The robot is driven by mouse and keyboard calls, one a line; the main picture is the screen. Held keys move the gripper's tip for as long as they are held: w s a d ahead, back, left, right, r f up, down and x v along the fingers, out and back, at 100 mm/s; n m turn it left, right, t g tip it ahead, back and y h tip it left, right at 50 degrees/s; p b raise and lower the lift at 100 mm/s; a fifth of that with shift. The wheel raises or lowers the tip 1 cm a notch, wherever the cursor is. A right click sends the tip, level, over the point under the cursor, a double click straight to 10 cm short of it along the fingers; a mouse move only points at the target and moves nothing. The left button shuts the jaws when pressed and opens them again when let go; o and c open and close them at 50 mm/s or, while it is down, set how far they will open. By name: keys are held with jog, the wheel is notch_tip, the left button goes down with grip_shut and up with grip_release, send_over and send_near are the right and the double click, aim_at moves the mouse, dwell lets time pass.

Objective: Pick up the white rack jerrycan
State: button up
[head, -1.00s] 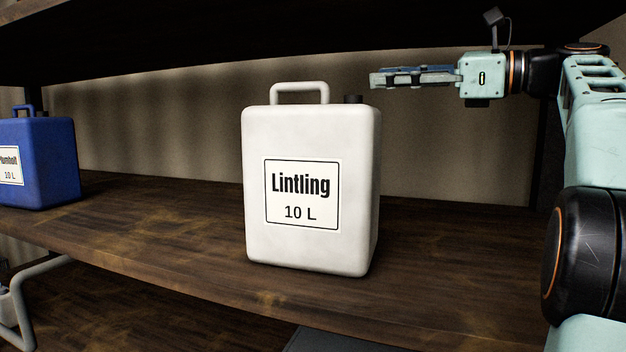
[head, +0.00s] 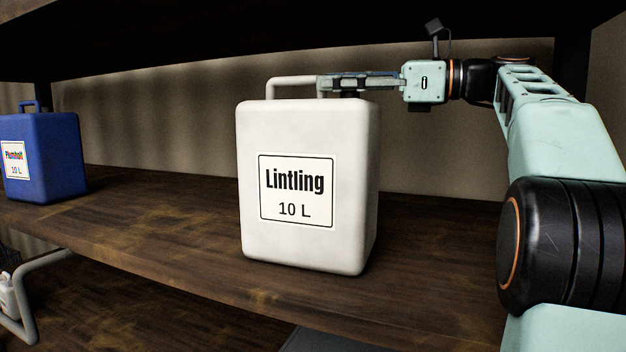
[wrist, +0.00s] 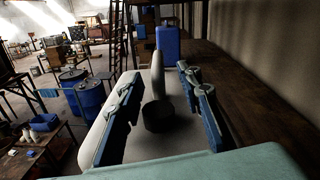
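The white rack jerrycan (head: 306,135) stands upright on the wooden shelf, with a label reading "Lintling 10 L".
A blue jerrycan (head: 52,155) stands on the shelf (head: 150,225) to the left, clear of the white one. Another shelf board (head: 200,35) hangs overhead, above my gripper. A wall (head: 440,150) closes the back. The shelf right of the white jerrycan is bare.

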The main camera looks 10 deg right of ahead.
jog(key=x, duration=0.4)
jog(key=shift+s+a+r, duration=0.15)
jog(key=shift+r, duration=0.05)
grip_shut()
